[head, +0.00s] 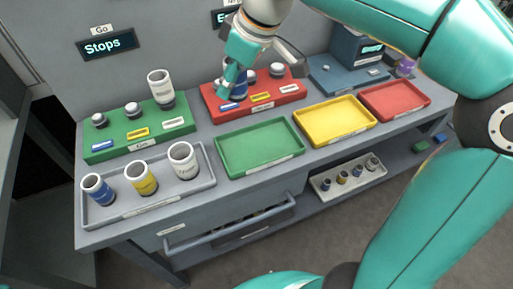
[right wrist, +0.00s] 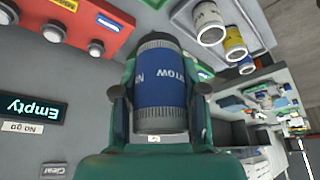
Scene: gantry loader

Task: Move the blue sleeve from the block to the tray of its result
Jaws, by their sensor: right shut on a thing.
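A green tray (head: 259,170), a yellow tray (head: 335,143) and a red tray (head: 395,116) stand empty. My left gripper is not in view.
A green block (head: 140,152) has a white sleeve (head: 160,85) on its right post; its display reads "Stops" (head: 107,46). A grey tray (head: 150,211) in front holds blue, yellow and white sleeves. A blue device (head: 350,75) stands at the back right.

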